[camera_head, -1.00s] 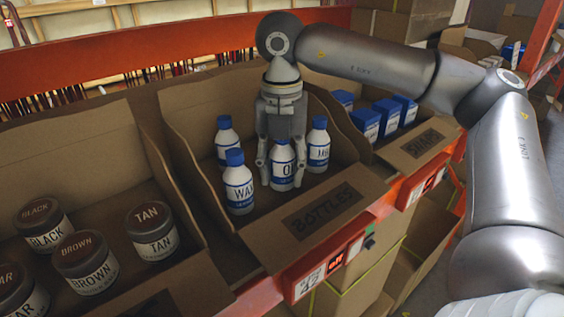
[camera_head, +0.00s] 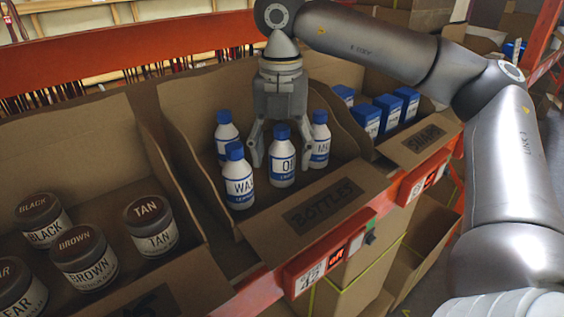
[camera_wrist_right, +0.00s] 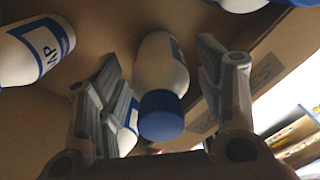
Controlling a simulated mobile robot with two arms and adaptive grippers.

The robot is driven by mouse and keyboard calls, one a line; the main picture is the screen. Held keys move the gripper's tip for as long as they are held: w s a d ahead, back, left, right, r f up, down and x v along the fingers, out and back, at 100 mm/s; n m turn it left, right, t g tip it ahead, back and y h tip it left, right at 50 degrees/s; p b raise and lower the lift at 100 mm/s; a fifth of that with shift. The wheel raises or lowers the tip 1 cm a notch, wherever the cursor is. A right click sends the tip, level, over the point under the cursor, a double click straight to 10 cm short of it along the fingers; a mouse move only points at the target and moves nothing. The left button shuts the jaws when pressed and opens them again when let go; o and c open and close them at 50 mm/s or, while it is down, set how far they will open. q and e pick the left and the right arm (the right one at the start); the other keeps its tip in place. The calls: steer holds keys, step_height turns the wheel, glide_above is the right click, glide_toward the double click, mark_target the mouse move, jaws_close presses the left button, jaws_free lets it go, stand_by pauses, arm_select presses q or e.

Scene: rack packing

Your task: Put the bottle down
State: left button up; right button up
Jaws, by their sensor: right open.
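A white bottle with a blue cap and a label starting with "O" (camera_head: 282,163) stands upright in the cardboard bin marked BOTTLES (camera_head: 322,207). My right gripper (camera_head: 279,157) is open above and behind it, its fingers on either side of the cap and upper body. In the right wrist view, the bottle (camera_wrist_right: 160,75) stands between the open fingers (camera_wrist_right: 165,90), with gaps on both sides. My left gripper is not in view.
Other blue-capped bottles stand close by in the same bin: one at left front (camera_head: 238,180), one at left back (camera_head: 226,135), one at right (camera_head: 319,142). Cardboard walls flank them. Jars (camera_head: 150,228) fill the left bin; blue-topped items (camera_head: 388,112) stand in the right bin.

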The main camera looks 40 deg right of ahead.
step_height(320, 180, up, 10)
steer(key=shift+f, duration=0.15)
steer(key=shift+a, duration=0.1)
stand_by(0.3)
stand_by(0.3)
